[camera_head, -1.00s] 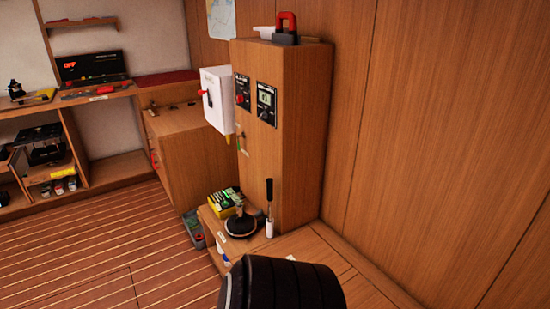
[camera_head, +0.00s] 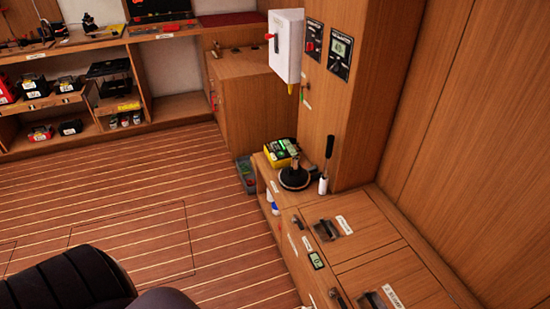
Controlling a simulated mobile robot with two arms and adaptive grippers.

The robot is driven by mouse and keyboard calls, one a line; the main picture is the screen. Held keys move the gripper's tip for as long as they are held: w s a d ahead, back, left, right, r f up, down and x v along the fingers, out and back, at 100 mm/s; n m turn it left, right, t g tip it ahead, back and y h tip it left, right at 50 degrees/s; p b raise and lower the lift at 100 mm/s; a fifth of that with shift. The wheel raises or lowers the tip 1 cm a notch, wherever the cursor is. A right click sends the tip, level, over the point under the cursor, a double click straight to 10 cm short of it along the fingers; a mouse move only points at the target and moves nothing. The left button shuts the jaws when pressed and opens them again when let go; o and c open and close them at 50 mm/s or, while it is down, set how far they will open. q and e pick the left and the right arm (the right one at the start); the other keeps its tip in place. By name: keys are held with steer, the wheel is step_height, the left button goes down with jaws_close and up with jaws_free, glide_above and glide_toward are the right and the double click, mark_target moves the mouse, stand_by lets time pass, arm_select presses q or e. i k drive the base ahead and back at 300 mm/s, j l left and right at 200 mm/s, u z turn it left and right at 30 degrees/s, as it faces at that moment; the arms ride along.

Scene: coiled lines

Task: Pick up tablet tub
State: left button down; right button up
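No tub is clearly marked as the tablet tub. A small white tub with blue (camera_head: 274,208) stands in the open niche at the left side of the low wooden bench, and another small pale item is partly visible just behind it. Both are too small to read. Neither of my grippers is in view.
The bench top (camera_head: 375,262) holds a black round-based object (camera_head: 295,178), a yellow-green box (camera_head: 282,152) and a white-and-black handle (camera_head: 325,167). A grey bin (camera_head: 246,173) stands on the floor beside it. Striped floor (camera_head: 190,225) is open. A dark ribbed shape fills the bottom left corner.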

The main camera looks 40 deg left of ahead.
mark_target(276, 211)
steer(key=u, duration=1.15)
steer(key=i+j+z, duration=0.1)
steer(key=i+j, duration=0.5)
steer(key=j, duration=0.2)
steer(key=z, duration=0.05)
